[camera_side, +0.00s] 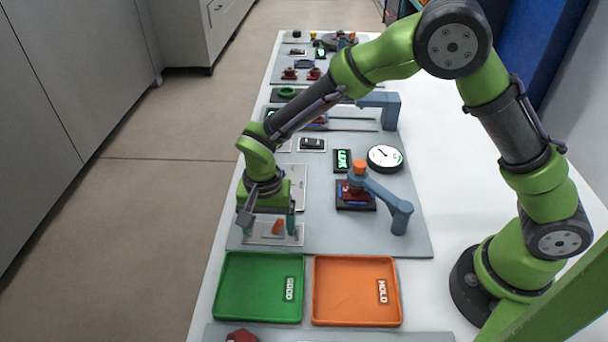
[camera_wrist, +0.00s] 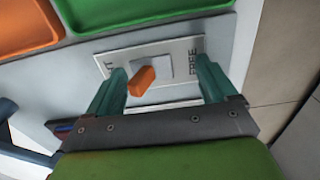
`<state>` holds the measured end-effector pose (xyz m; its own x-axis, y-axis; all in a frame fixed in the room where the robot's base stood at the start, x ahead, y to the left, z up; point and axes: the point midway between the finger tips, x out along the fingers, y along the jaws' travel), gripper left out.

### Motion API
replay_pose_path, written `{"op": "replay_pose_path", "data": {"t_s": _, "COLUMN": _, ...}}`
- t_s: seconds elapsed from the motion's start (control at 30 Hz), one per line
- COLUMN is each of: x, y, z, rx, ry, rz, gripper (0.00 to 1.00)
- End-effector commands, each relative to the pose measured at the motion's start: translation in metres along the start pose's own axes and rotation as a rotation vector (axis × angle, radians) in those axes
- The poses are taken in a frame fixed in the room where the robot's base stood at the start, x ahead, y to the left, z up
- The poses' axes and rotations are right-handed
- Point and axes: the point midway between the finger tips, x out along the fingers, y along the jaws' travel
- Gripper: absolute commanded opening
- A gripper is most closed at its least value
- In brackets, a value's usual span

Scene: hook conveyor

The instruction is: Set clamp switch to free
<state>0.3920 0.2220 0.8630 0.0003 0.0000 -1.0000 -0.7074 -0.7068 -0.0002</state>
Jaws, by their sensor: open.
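The clamp switch is a small orange lever (camera_wrist: 142,80) on a silver plate (camera_wrist: 178,53). In the wrist view the plate reads FREE at its right end; the left label is mostly hidden by a finger, with a T showing. The lever leans toward the left, away from FREE. My gripper (camera_wrist: 160,67) is open, with its teal fingers on either side of the lever. The left finger is close beside it; I cannot tell whether they touch. In the side view my gripper (camera_side: 270,227) is low over the plate (camera_side: 258,239), with the lever (camera_side: 278,227) between the fingers.
A green tray (camera_side: 235,286) and an orange tray (camera_side: 335,295) lie just in front of the panel. A blue clamp arm (camera_side: 390,200) reaches over a dark fixture (camera_side: 354,207) to the right. A dial (camera_side: 385,158) and a lit LUX display (camera_side: 343,161) stand behind.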

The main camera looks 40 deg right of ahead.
Motion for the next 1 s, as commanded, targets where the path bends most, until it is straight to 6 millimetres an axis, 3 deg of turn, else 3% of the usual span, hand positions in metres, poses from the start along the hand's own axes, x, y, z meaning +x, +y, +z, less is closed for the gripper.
{"op": "replay_pose_path", "data": {"t_s": 1.0, "x": 0.0, "y": -0.026, "z": 0.0, "rx": -0.002, "ry": 0.0, "rz": -0.002, "gripper": 0.85}}
